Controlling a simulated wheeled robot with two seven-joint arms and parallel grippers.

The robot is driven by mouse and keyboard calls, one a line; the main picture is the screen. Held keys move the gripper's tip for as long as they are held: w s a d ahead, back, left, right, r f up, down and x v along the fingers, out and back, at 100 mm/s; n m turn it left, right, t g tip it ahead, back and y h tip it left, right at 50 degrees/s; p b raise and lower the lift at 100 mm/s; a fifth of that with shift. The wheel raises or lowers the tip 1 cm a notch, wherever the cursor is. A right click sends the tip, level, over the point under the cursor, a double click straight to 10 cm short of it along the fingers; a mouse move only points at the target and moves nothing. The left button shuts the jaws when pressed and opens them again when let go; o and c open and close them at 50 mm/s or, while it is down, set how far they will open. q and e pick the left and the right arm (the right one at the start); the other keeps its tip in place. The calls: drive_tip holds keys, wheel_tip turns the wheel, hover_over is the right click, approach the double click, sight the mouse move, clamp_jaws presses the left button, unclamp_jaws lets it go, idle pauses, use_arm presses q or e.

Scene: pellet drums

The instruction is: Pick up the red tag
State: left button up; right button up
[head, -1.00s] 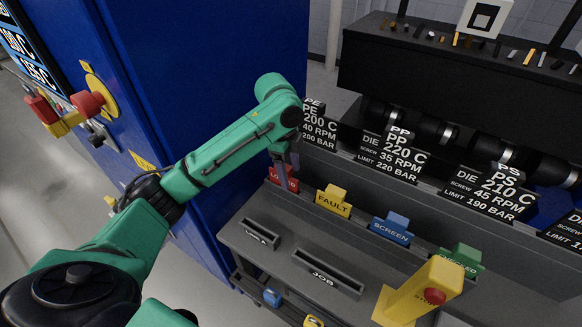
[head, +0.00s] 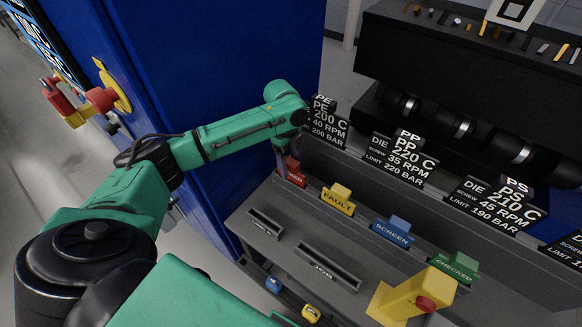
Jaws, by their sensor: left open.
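The red tag (head: 292,171) stands at the left end of the row of tags on the grey bench, next to the blue cabinet. My left gripper (head: 281,153) points down at the red tag and partly covers its left side. Its jaws are open; I cannot tell whether they are around the tag or just above it. My right gripper does not show.
A yellow FAULT tag (head: 338,199), a blue SCREEN tag (head: 392,231) and a green CHECKED tag (head: 457,267) stand to the right. Black material signs (head: 399,157) line the back. Two slots lie in front.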

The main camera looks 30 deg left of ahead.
use_arm(q)
drive_tip(key=shift+f, duration=0.3)
drive_tip(key=shift+s, duration=0.1)
drive_tip(key=shift+c, duration=0.3)
clamp_jaws()
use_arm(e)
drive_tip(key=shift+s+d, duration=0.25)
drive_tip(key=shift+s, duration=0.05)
